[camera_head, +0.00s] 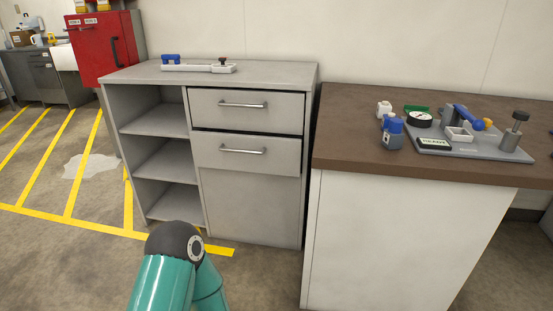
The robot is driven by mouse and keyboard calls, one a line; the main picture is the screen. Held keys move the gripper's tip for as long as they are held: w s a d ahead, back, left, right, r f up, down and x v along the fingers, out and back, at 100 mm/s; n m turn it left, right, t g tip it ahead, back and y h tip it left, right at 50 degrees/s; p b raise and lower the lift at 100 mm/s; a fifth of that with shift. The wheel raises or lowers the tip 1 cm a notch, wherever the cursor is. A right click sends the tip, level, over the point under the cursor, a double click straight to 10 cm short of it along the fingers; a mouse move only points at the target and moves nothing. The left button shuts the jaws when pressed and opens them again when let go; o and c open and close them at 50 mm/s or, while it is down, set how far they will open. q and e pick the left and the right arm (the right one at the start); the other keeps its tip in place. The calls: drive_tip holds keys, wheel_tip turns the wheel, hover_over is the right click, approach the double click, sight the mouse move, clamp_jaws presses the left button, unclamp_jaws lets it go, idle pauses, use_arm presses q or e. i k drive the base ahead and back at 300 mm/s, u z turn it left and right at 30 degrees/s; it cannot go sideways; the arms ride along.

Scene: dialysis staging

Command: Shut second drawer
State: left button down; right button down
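The grey cabinet (248,212) stands in the middle of the view. Its top drawer (275,117) has a bar handle (243,105) and looks closed. The second drawer (280,157) is just below, with its own bar handle (243,151). Its front seems to stand a little proud of the cabinet, with a dark gap along its top edge, so it looks slightly open. A teal arm of mine with a dark joint shows at the bottom, in front of the cabinet. Neither gripper is in view.
Open shelves (158,122) fill the cabinet's left side. A white tray (199,68) with small items lies on top. A brown-topped counter (345,135) holding tools stands close on the right. A red cabinet (100,48) is behind left.

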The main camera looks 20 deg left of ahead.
sight(278, 154)
drive_tip(key=u, duration=0.15)
drive_tip(key=k, duration=0.35)
drive_tip(key=u, duration=0.7)
drive_tip(key=i, duration=1)
drive_tip(key=z, duration=0.05)
